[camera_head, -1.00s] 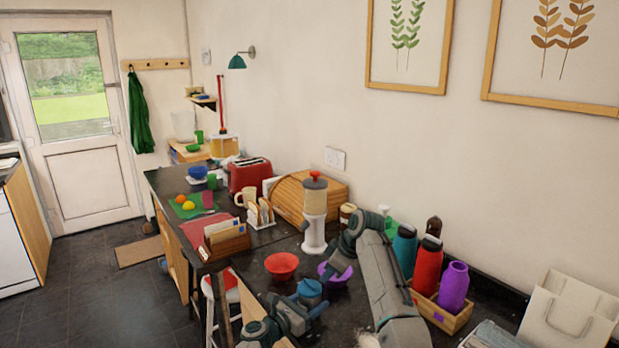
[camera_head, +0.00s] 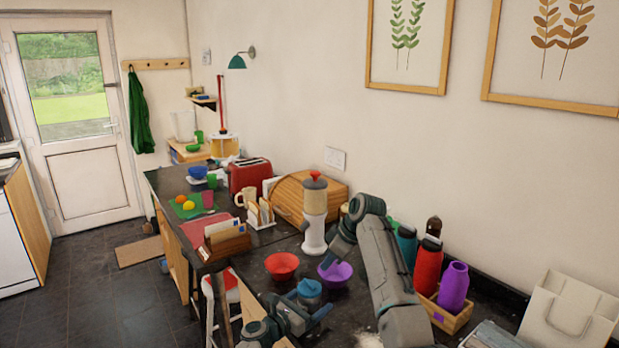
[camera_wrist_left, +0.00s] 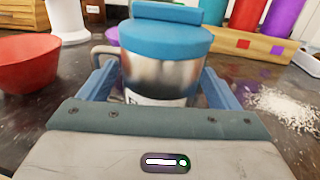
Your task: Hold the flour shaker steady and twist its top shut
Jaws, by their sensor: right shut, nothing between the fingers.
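The flour shaker (camera_head: 309,291) has a blue top and stands on the dark worktop. In the left wrist view its metal body (camera_wrist_left: 160,75) shows a side handle at left, and its blue top (camera_wrist_left: 165,38) carries a raised bar. My left gripper (camera_head: 312,308) has one finger on each side of the body, apparently touching it; the fingertips are partly hidden in the left wrist view (camera_wrist_left: 161,88). My right gripper (camera_head: 329,263) is shut and empty, above and behind the shaker near the purple bowl, clear of the top.
A red bowl (camera_head: 282,265) and a purple bowl (camera_head: 335,275) lie behind the shaker. A white-based dispenser (camera_head: 314,215) stands beyond them. A wooden crate with bottles (camera_head: 446,318) is at right. Spilled white flour (camera_wrist_left: 285,108) lies right of the shaker.

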